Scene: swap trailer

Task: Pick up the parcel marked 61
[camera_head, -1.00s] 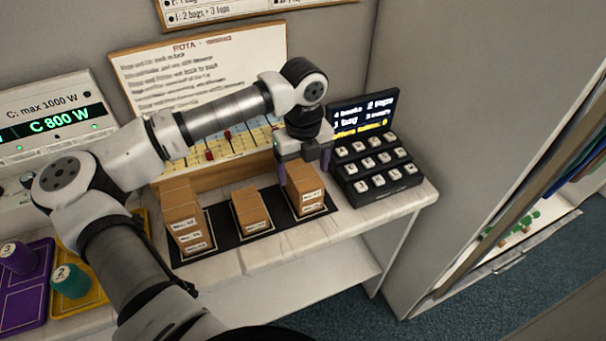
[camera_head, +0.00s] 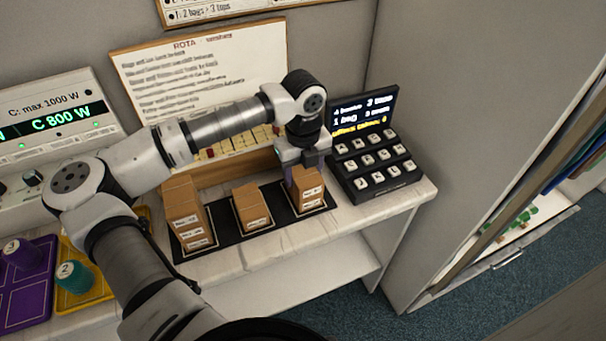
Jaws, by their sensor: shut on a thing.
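Brown cardboard parcels with white labels stand in three stacks on a black mat. The label numbers are too small to read, so I cannot tell which parcel is marked 61. The left stack (camera_head: 184,212) is the tallest. The middle stack (camera_head: 252,207) is lower. My gripper (camera_head: 304,178) points down at the right stack, with its fingers around the top parcel (camera_head: 308,186) there. It is shut on that parcel, which appears to sit on the parcel below it (camera_head: 311,203). The arm and gripper hide the back of this stack.
A black keypad with a small screen (camera_head: 375,165) stands close to the right of my gripper. A board with pegs (camera_head: 235,145) is behind the stacks. Yellow (camera_head: 100,290) and purple (camera_head: 30,300) trays with spools are at the left. The counter's front strip (camera_head: 270,240) is clear.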

